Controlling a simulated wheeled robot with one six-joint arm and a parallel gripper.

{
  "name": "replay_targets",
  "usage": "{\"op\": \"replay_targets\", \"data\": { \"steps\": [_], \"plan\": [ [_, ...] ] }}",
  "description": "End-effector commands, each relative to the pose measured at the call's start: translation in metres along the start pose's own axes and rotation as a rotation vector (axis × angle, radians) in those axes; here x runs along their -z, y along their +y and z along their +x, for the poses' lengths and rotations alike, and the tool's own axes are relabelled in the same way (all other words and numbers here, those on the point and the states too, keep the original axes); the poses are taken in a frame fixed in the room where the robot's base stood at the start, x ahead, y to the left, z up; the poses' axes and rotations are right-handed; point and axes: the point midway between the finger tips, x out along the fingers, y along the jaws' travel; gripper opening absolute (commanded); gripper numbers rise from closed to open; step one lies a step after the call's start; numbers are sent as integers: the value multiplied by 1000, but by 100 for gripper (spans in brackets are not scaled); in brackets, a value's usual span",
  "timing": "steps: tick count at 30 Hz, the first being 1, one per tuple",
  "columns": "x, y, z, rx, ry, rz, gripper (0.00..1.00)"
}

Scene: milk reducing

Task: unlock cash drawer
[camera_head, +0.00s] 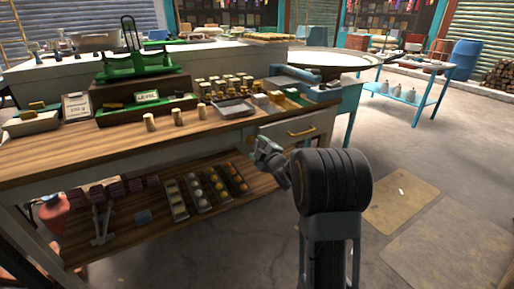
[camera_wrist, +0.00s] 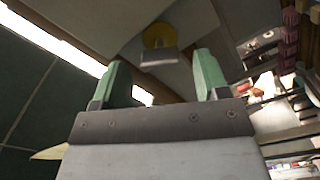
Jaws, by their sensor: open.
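The cash drawer (camera_head: 310,131) is under the right end of the wooden counter, with a pale front and a brass bar handle (camera_head: 301,132). It looks shut. In the wrist view, a round yellow lock plate with a grey key-like tab (camera_wrist: 158,57) is on a pale panel ahead of my fingertips. A small yellow spot left of the drawer handle in the head view may be the same plate. My gripper (camera_head: 262,148) is in front of the counter, left of the handle. In the wrist view my gripper (camera_wrist: 160,72) has its green fingers apart, with nothing held between them.
The wooden counter (camera_head: 60,150) holds a green scale (camera_head: 140,62), weights and trays. The lower shelf (camera_head: 150,222) carries several trays of eggs or similar round goods. A blue side table (camera_head: 425,95) stands at the back right. The floor on the right is open.

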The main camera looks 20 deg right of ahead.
Motion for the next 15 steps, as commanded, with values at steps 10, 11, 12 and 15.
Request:
{"op": "replay_targets", "data": {
  "steps": [10, 11, 12, 15],
  "plan": [
    [0, 0, 14, 0, -1, 1, 68],
    [0, 0, 14, 0, -1, 1, 68],
    [0, 0, 14, 0, -1, 1, 68],
    [0, 0, 14, 0, -1, 1, 68]
  ]
}}
